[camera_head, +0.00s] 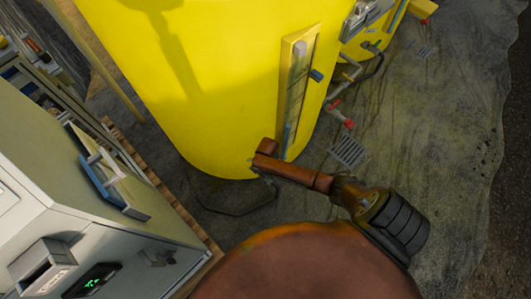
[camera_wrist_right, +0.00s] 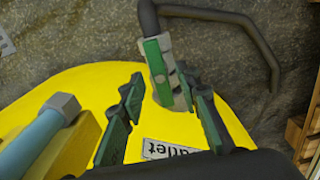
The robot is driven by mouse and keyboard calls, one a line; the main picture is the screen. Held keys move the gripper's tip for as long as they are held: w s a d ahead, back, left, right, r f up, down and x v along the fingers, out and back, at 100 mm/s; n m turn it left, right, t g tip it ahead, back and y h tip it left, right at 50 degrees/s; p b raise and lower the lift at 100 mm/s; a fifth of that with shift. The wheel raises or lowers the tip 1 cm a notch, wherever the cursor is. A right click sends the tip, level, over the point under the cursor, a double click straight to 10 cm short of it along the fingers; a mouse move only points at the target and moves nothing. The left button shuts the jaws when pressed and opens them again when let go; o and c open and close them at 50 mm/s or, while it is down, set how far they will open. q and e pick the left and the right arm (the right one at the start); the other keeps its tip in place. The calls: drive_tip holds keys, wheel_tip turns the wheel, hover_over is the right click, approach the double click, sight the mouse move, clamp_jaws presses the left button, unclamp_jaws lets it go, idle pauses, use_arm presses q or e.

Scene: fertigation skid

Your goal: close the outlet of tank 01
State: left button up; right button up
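In the right wrist view, the tank outlet is a grey valve (camera_wrist_right: 178,88) with a green handle (camera_wrist_right: 155,62), joined to a dark bent pipe (camera_wrist_right: 215,14). The handle looks lined up along the valve body. An "outlet" label (camera_wrist_right: 168,149) sits on the yellow tank (camera_wrist_right: 72,82). My right gripper (camera_wrist_right: 160,76) is open, its dark green fingers on either side of the valve; I cannot tell whether they touch it. In the head view the yellow tank (camera_head: 210,80) fills the upper middle, and my arm hides the valve and gripper. My left gripper is not in view.
A sight gauge (camera_head: 297,90) runs down the tank's side. Another yellow tank (camera_head: 372,38) with red-handled piping (camera_head: 345,122) stands behind. A grey cabinet (camera_head: 70,205) is at left. A dark hose (camera_head: 238,208) lies near the tank's foot. Floor at right is largely clear.

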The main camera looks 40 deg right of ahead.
drive_tip(key=shift+f, duration=0.15)
drive_tip(key=shift+c, duration=0.4)
clamp_jaws()
